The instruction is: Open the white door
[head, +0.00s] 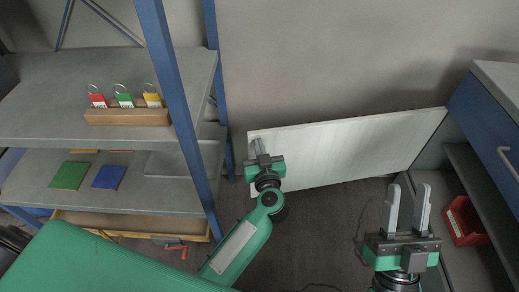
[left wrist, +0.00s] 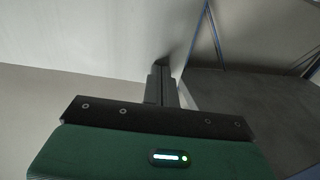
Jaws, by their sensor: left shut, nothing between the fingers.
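The white door (head: 345,150) shows in the head view as a long pale panel that stands swung out from the cabinet (head: 430,155) at the right. Its free end is at the left, near the blue shelf post. My left gripper (head: 258,146) is shut with nothing between its fingers, and its fingertips overlap the free end of the door in the head view; I cannot tell whether they touch it. In the left wrist view the shut fingers (left wrist: 160,82) point at a pale surface. My right gripper (head: 408,205) is open and empty, in front of the cabinet.
A red bin (head: 466,222) sits in the cabinet at the right. A blue drawer front (head: 490,125) is above it.

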